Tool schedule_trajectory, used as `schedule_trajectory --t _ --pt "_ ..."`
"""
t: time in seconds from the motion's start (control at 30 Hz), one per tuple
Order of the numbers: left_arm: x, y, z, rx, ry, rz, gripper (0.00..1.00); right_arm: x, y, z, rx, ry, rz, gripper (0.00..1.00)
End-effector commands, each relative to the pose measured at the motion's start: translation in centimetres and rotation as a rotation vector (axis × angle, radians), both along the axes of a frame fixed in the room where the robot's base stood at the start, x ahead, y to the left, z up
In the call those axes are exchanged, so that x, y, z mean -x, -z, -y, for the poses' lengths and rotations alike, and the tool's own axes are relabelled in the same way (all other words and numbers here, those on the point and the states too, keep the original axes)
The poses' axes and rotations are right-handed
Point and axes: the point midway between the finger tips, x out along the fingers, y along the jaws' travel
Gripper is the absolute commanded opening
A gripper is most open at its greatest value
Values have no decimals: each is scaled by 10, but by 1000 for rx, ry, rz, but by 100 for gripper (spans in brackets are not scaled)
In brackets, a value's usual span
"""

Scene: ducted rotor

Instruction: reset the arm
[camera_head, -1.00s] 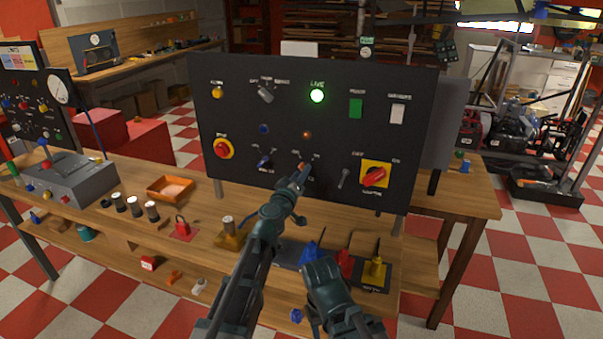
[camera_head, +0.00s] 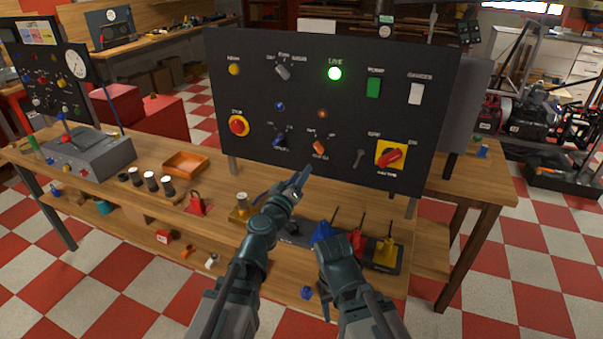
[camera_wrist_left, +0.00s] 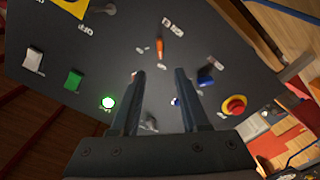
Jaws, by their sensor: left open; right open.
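My left gripper (camera_head: 300,182) is open and empty in front of the lower part of the black control panel (camera_head: 300,95). Its tips are just below the orange selector knob (camera_head: 319,148) in the head view, apart from it as far as I can see. In the left wrist view the two fingers of my left gripper (camera_wrist_left: 158,95) stand apart, with the panel (camera_wrist_left: 110,45) beyond them and the orange knob (camera_wrist_left: 160,47) past the fingertips. My right gripper (camera_head: 330,300) is low at the bench's front edge and points downward; its fingers are mostly hidden.
The panel carries a lit green lamp (camera_head: 334,73), a red stop button (camera_head: 238,126) and a red-yellow main switch (camera_head: 390,155). On the bench are an orange tray (camera_head: 186,164), a red padlock (camera_head: 197,204), and blue, red (camera_head: 357,243) and yellow (camera_head: 385,252) pieces near my right arm.

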Motion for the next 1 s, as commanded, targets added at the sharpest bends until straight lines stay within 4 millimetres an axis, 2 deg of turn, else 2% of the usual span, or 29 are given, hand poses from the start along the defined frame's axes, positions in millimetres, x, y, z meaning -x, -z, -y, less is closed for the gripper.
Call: schedule_trajectory --t 0.17,0.27,0.37,0.47,0.6,0.7,0.83,1.0 --pt "6 6 11 -48 72 -11 45 0 0 0 0 0 0 50" --pt "19 24 27 -136 194 -57 45 0 0 0 0 0 0 50" --pt "39 59 38 -255 330 -173 45 0 0 0 0 0 0 50" --pt "65 102 33 -378 430 -346 45 0 0 0 0 0 0 50" --pt "104 159 1 -531 483 -632 45 0 0 0 0 0 0 50" --pt "129 185 -28 -610 471 -814 45 0 0 0 0 0 0 50" --pt "158 206 -65 -686 421 -1017 45 0 0 0 0 0 0 50" --pt "193 218 -112 -763 316 -1253 45 0 0 0 0 0 0 50"
